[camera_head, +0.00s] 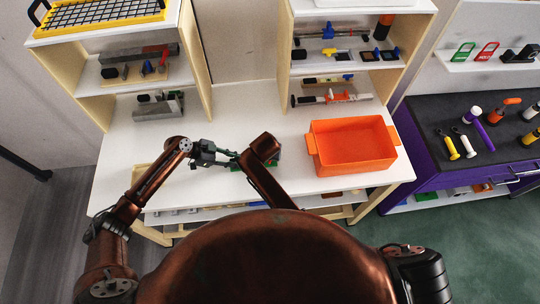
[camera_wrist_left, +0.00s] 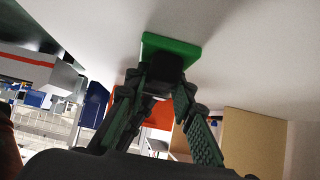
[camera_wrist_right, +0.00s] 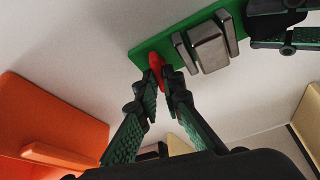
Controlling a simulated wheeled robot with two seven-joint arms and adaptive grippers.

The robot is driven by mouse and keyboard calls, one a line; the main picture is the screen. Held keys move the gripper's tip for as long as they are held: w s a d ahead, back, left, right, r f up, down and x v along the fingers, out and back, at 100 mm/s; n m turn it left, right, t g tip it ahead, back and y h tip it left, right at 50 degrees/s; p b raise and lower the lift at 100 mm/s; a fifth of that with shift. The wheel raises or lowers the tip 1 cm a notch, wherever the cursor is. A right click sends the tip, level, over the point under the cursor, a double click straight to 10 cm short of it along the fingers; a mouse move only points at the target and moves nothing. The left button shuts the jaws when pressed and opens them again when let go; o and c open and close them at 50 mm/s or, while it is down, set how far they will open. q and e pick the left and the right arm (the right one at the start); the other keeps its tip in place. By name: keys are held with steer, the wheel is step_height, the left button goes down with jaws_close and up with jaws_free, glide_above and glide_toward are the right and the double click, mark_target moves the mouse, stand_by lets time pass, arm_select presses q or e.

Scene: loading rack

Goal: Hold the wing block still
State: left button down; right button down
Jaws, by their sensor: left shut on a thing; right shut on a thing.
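A green board (camera_wrist_right: 150,50) lies on the white table, also in the left wrist view (camera_wrist_left: 180,47). A grey metal block with narrow side pieces, seemingly the wing block (camera_wrist_right: 210,45), sits on it. My left gripper (camera_wrist_left: 160,88) is shut on a dark block (camera_wrist_left: 163,68) on the board; I cannot tell whether this is part of the wing block. In the head view my left gripper (camera_head: 235,158) comes in from the left. My right gripper (camera_wrist_right: 160,80) is shut on a red piece (camera_wrist_right: 156,68) beside the grey block; my arm hides it in the head view.
An orange bin (camera_head: 352,148) stands on the table to the right. Shelves with tools (camera_head: 330,60) rise behind. A purple bench (camera_head: 450,160) with hand tools is at the far right. The table's left part is clear.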

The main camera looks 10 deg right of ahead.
stand_by(0.4)
steer(key=c, duration=2.1)
jaws_free()
step_height(320, 180, up, 10)
steer(key=shift+f, duration=0.1)
steer(key=shift+o, duration=0.4)
